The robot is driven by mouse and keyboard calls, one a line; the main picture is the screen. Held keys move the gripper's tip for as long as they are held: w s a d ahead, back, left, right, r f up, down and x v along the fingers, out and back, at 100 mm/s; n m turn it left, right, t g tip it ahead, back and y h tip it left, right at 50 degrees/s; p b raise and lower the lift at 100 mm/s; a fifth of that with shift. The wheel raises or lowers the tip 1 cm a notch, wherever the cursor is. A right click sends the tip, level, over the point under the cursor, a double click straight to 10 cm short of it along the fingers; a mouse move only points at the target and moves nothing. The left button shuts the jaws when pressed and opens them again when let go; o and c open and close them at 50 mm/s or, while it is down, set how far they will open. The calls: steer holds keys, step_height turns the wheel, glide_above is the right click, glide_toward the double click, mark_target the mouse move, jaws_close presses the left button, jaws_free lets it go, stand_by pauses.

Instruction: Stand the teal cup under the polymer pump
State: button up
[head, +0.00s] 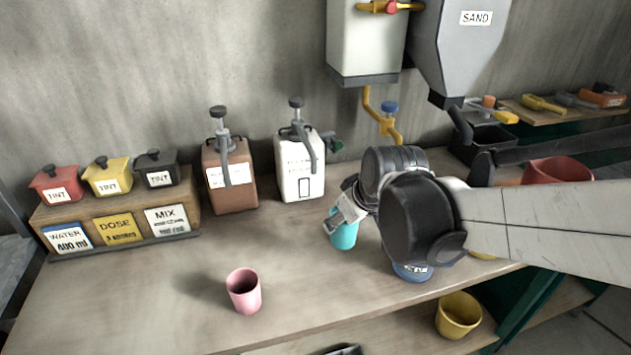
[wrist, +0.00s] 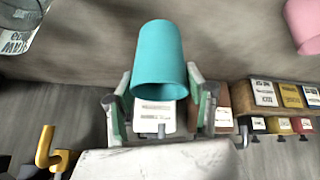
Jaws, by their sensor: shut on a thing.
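The teal cup (head: 344,234) is in my gripper (head: 347,212), right of and nearer than the two pump jugs. In the wrist view the cup (wrist: 160,58) sits between the two fingers of my gripper (wrist: 160,98), which are shut on it. I cannot tell whether its base touches the table. The white pump jug (head: 299,168) and the brown pump jug (head: 232,180) stand at the wall, spouts facing forward. Their labels are too small to read surely, so I cannot tell which is the polymer pump. The white jug shows behind the cup in the wrist view.
A pink cup (head: 244,291) stands on the front left table (head: 130,290). A shelf (head: 180,215) with lidded tint pots is at left. A yellow tap (head: 385,125) and sand hopper (head: 460,50) hang behind my arm. A blue-rimmed container (head: 412,272) is under my wrist.

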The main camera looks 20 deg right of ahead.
steer(key=shift+w+d+f+b, duration=0.25)
steer(key=shift+w+d+f, duration=0.15)
steer(key=shift+d+f, duration=0.65)
steer(key=shift+w+d+f+b, duration=0.3)
steer(key=shift+d+f, duration=0.4)
steer(key=shift+f, duration=0.7)
steer(key=shift+w+d+f+b, duration=0.2)
steer(key=shift+w+d+f, duration=0.25)
steer(key=shift+d+f, duration=0.6)
steer(key=shift+a+f, duration=0.2)
steer(key=shift+f, duration=0.05)
steer(key=shift+f, duration=0.15)
steer(key=o, duration=1.1)
steer(key=shift+c, duration=0.2)
steer(key=shift+r, duration=0.2)
